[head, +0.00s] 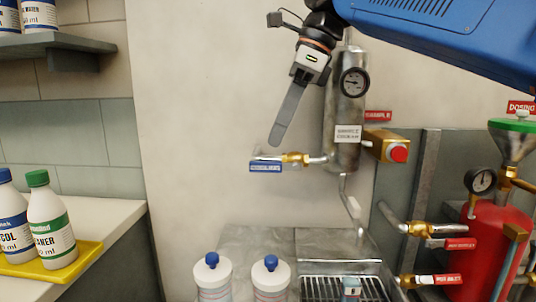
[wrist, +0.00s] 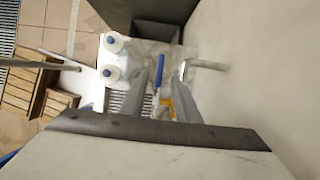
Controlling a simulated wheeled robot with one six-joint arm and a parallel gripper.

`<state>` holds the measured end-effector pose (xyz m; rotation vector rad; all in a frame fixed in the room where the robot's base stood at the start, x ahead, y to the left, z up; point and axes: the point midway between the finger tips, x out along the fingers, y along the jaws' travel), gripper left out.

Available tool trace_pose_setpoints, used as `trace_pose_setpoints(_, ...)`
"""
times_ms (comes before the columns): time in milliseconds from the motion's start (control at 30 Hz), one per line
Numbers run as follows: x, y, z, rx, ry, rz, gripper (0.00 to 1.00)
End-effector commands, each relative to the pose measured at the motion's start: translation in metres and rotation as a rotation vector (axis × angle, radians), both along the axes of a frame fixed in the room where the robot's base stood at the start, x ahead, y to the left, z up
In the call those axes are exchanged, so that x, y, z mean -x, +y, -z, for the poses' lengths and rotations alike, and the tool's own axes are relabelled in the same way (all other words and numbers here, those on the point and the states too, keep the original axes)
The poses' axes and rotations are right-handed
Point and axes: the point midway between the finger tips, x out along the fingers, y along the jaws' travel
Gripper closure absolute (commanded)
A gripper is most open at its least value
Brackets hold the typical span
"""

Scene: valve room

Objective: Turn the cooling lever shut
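The cooling lever (head: 265,167) appears in the head view as a small blue, white-lettered bar; its lettering is too small to read. It sits just below a pipe with a brass valve (head: 295,158), left of the metal cylinder. In the wrist view a blue bar (wrist: 158,75) shows between my finger lines, with brass (wrist: 167,104) near it. My gripper (head: 276,141) points down, with its tips just above the pipe and lever. In the wrist view my gripper (wrist: 162,95) has its two fingers apart and nothing visibly held. Contact with the lever is not visible.
The sample cylinder (head: 345,110) with a gauge (head: 354,82) and red button (head: 398,153) stands close on the right. Two white bottles (head: 213,275) with blue caps stand below. A red dosing tank (head: 490,240) and further valves are at far right. Wall left of the lever is clear.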

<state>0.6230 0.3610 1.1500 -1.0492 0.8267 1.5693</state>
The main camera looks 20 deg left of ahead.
Motion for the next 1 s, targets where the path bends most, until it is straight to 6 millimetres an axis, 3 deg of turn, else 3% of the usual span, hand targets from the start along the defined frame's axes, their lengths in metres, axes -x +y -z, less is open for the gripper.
trace_pose_setpoints(200,0.004,0.013,0.032,0.0,0.001,0.0,0.71)
trace_pose_setpoints(400,0.005,0.02,0.049,0.0,0.001,0.0,0.71)
trace_pose_setpoints(767,0.005,0.022,0.053,-0.001,-0.001,0.0,0.71)
trace_pose_setpoints(800,0.005,0.022,0.053,-0.001,-0.001,0.0,0.73)
trace_pose_setpoints(900,0.005,0.022,0.053,-0.001,0.0,0.0,0.97)
trace_pose_setpoints(1000,0.005,0.022,0.053,-0.001,0.0,0.0,1.0)
